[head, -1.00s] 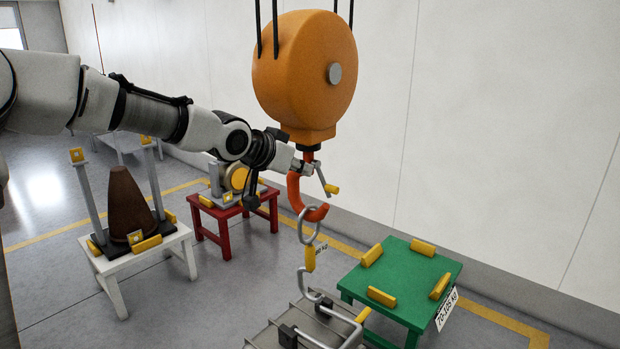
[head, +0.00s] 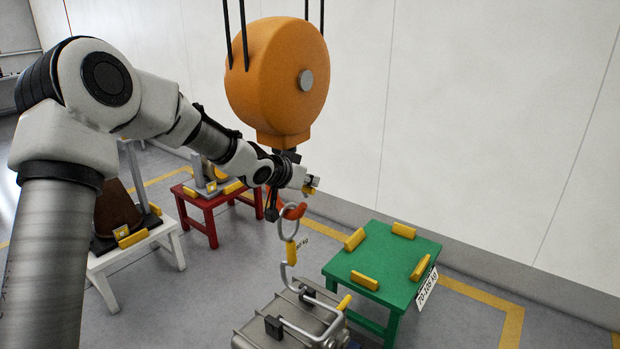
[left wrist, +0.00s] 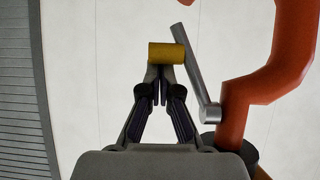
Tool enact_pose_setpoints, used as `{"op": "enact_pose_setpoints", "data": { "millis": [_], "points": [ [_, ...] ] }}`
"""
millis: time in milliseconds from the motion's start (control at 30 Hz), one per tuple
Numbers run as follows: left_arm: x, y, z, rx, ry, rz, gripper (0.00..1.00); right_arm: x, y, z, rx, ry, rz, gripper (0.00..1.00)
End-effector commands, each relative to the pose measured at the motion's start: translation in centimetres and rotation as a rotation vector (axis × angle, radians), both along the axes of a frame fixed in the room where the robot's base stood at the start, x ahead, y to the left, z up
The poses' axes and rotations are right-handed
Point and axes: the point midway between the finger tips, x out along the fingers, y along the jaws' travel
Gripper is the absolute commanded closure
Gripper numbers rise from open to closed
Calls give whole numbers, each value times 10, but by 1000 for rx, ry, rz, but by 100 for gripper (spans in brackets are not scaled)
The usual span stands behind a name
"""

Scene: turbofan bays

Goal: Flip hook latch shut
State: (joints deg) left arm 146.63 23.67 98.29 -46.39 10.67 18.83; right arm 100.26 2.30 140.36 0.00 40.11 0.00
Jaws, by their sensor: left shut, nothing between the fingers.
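The red-orange hook (head: 294,211) hangs under the orange hoist body (head: 278,80). In the left wrist view, the hook (left wrist: 290,60) curves along the right side. The latch is a grey bar (left wrist: 196,75) hinged beside the hook's shank. Its upper end lies near a bit of orange at the top edge; I cannot tell whether they touch. The latch's yellow tab (left wrist: 166,52) sticks out left from the bar. My left gripper (head: 309,184) is shut and empty, its fingertips (left wrist: 160,72) right at the tab, seemingly touching it. In the head view my gripper hides most of the latch.
A chain link (head: 289,222) hangs in the hook, with a yellow tag and a lower hook leading to a grey metal case (head: 290,318). A green table (head: 385,262) stands right, a red table (head: 207,212) and a white table (head: 130,255) left. The wall is behind.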

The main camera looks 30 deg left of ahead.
Motion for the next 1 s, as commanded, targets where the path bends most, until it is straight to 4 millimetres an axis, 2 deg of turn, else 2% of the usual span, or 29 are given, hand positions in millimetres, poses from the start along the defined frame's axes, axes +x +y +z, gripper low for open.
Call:
{"op": "enact_pose_setpoints", "data": {
  "millis": [200,567,833,1000],
  "points": [
    [-6,1,-7,-1,0,1,100,0,0,-8,0,0,0,60],
    [-11,1,-5,-1,8,1,100,0,0,-6,0,0,0,60],
    [-48,7,21,-7,1,1,100,0,0,-6,0,0,0,60],
    [-62,10,31,-4,-3,2,100,0,0,-6,0,0,0,60]
  ]
}}
